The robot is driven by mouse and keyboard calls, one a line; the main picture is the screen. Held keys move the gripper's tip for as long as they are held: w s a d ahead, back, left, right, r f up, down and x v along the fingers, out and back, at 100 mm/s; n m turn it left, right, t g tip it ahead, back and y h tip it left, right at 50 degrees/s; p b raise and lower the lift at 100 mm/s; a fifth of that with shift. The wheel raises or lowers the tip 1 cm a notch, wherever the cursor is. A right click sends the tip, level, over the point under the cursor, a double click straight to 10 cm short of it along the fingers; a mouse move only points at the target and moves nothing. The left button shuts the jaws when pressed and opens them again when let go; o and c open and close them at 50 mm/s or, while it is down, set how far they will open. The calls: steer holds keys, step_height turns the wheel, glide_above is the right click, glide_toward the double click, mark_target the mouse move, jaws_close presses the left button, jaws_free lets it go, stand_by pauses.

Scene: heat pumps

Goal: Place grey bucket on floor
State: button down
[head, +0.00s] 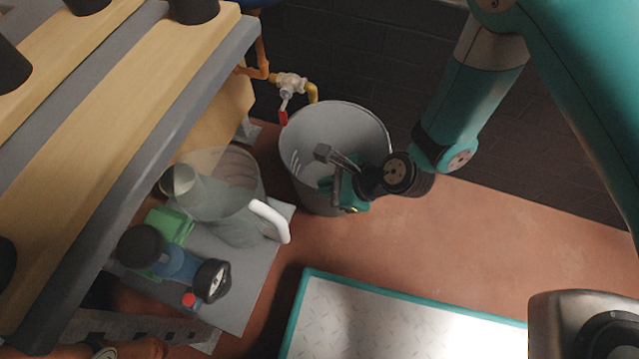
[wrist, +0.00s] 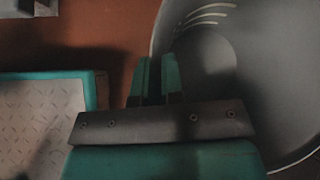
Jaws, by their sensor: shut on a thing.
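The grey bucket (head: 305,150) is upright in the head view, by the dark brick wall. I cannot tell whether its bottom touches the reddish floor (head: 440,235) or hangs just above it. My gripper (head: 345,180) is at the bucket's near right side and shut on its wall. My gripper and wrist hide part of that side. In the wrist view the teal fingers (wrist: 156,78) meet the bucket's edge, and the bucket's inside (wrist: 235,90) fills the right. The bucket looks empty where I can see in.
A wooden bench (head: 130,120) stands at left. Pipes with a red-handled valve (head: 290,85) are behind the bucket. Floor at right is free.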

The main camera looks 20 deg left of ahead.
steer(key=w+a+r, duration=0.3)
steer(key=a, duration=0.1)
step_height(320, 180, down, 10)
steer(key=b, duration=0.7)
steer(key=shift+s+r, duration=0.1)
steer(key=shift+r, duration=0.05)
steer(key=c, duration=1.2)
jaws_free()
steer(key=shift+c, duration=0.2)
